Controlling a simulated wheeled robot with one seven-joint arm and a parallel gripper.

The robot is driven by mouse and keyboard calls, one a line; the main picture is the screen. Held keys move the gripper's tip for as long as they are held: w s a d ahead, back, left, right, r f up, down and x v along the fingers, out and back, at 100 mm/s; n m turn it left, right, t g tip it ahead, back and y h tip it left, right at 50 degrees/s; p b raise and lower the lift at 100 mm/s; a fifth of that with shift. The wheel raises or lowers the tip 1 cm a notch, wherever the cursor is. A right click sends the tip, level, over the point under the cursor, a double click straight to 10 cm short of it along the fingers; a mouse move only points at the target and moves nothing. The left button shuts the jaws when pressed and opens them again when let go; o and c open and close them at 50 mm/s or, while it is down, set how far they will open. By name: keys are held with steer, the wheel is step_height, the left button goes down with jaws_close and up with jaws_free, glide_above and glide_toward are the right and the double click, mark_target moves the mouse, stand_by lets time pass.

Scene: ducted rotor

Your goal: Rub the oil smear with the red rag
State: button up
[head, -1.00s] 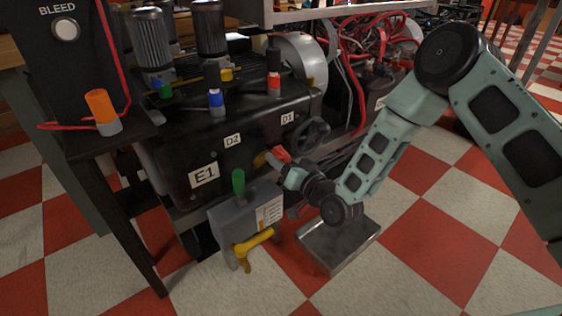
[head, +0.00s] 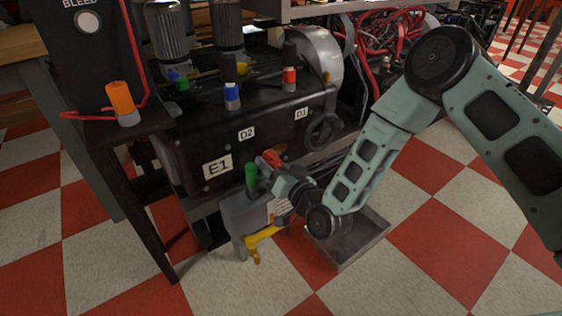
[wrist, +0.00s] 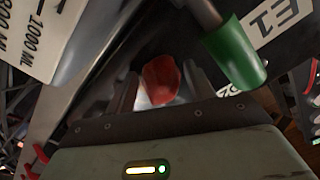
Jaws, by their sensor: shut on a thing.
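The red rag (head: 272,158) shows as a small red patch at the tip of my gripper (head: 276,166) in the head view, in front of the black machine housing (head: 262,143). In the wrist view the rag (wrist: 161,81) is a red lump between the two dark fingers of my gripper (wrist: 160,84), which are shut on it. I cannot pick out the oil smear in either view; whether the rag touches a surface is unclear.
A yellow tap (head: 262,238), a metal tray (head: 352,243) and a black handwheel (head: 322,131) are nearby. The checkered floor is clear in front.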

steer(key=shift+s+a, duration=0.1)
steer(key=shift+a, duration=0.15)
steer(key=p+v, duration=0.1)
steer(key=v, duration=0.5)
steer(key=shift+d+p, duration=0.2)
steer(key=shift+p, duration=0.1)
steer(key=v, duration=0.3)
stand_by(0.5)
steer(key=shift+p, duration=0.3)
